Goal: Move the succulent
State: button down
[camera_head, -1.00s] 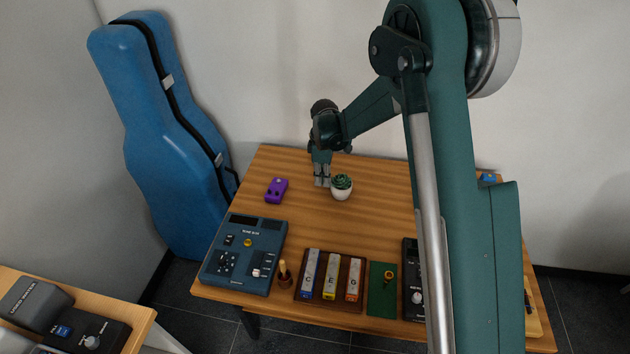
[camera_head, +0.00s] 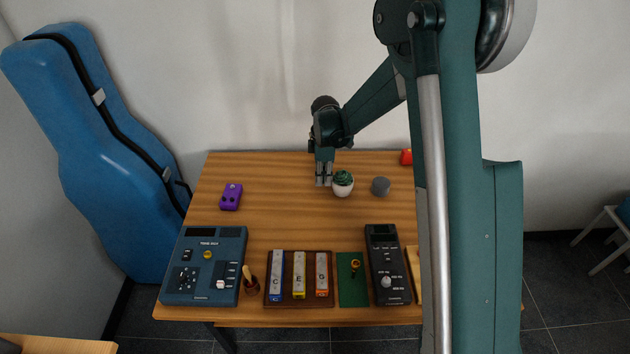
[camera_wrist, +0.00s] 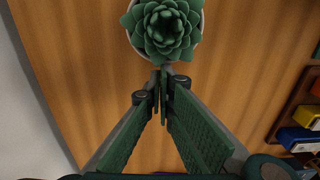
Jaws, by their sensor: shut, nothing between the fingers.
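The succulent (camera_head: 343,183) is a green rosette in a small white pot, upright on the wooden table (camera_head: 285,220), towards its back. My gripper (camera_head: 323,184) points down just to the left of the pot in the head view. In the wrist view the succulent (camera_wrist: 163,27) is at the top centre, just beyond the fingertips of my gripper (camera_wrist: 163,75). The fingers are shut with nothing between them. I cannot tell whether they touch the pot.
A blue tone box (camera_head: 205,265), a tray with chime bars (camera_head: 299,279), a green mat (camera_head: 352,290) and a dark device (camera_head: 388,262) line the front. The table's middle is clear.

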jog(key=shift+a, duration=0.1)
dwell(0.3)
jog(key=shift+a, duration=0.9)
jog(key=shift+a+b, duration=0.35)
jog(key=shift+a, duration=0.8)
notch_tip(320, 180, up, 10)
jog(key=p, duration=0.1)
jog(key=shift+d, duration=0.2)
